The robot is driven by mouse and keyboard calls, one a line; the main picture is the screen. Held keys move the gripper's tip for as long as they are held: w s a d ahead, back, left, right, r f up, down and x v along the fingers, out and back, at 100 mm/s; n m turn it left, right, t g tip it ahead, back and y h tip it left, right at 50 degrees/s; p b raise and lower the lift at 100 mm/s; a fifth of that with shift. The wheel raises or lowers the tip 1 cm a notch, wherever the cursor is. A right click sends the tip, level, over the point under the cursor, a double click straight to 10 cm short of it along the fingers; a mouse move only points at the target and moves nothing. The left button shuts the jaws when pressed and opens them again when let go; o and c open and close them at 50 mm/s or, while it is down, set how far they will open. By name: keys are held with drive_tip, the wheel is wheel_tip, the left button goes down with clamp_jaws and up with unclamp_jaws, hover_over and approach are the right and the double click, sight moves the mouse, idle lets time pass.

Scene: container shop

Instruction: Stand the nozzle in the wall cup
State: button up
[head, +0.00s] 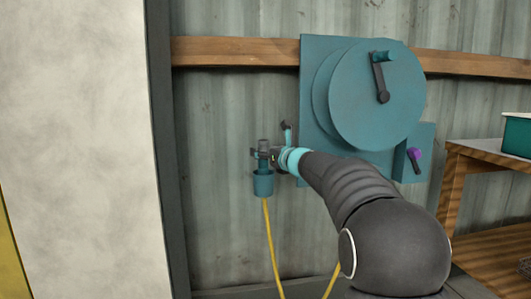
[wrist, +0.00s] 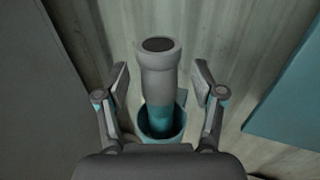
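The nozzle (wrist: 157,75), grey with a teal lower part, stands in the teal wall cup (wrist: 174,136) in the wrist view. It leans only slightly, and its lower end is hidden inside the cup. In the head view the nozzle (head: 263,146) rises above the cup (head: 263,184), with a yellow hose (head: 269,235) hanging below. My gripper (wrist: 160,88) is open, with one finger on each side of the nozzle and a visible gap on both sides. In the head view my gripper (head: 262,154) is at the nozzle, just above the cup.
A teal hose reel (head: 345,95) with a crank is mounted on the wall to the right, close above my arm. A wooden bench (head: 480,155) with a green bin (head: 517,135) stands at the right. A dark post (head: 165,200) is left of the cup.

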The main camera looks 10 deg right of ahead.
drive_tip(key=shift+f, duration=0.1)
drive_tip(key=v, duration=1.2)
idle(0.7)
